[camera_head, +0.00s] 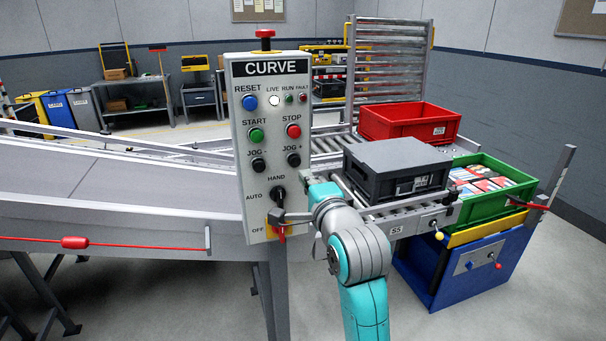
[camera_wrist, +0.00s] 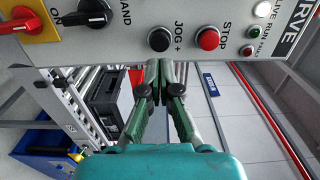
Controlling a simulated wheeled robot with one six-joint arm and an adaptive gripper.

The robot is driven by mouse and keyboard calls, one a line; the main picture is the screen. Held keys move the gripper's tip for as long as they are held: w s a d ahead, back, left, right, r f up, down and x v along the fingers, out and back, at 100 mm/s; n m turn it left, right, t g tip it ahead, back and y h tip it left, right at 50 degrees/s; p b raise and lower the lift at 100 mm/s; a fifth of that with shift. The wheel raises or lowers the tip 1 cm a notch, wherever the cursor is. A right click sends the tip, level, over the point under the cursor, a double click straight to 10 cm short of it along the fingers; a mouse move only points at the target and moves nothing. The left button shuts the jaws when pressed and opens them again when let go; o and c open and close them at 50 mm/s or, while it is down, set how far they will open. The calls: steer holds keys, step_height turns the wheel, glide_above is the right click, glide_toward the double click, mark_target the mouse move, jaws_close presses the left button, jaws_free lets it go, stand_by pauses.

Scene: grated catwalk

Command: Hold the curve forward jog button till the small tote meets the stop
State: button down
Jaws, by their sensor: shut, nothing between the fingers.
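The grey CURVE control panel (camera_head: 268,85) stands upright in front of the conveyor. Its black JOG + button (camera_head: 293,160) sits below the red STOP button, and JOG - (camera_head: 258,164) is to its left. In the wrist view, the JOG + button (camera_wrist: 159,39) is just above the tips of my gripper (camera_wrist: 158,68). My gripper is shut and empty; the tips look apart from the button, though depth is hard to judge. A grey lidded tote (camera_head: 395,165) sits on the rollers right of the panel, and also shows in the wrist view (camera_wrist: 106,97). I cannot make out the stop.
A red tote (camera_head: 409,122) and a green tote (camera_head: 530,199) with boxes are near the grey one. The selector (camera_head: 278,196) appears turned to HAND. A red-and-yellow switch (camera_head: 277,230) is at the panel's bottom. A red pull cord (camera_head: 75,242) runs along the conveyor.

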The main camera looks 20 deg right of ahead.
steer(key=s, duration=0.6)
steer(key=shift+s, duration=0.25)
stand_by(1.5)
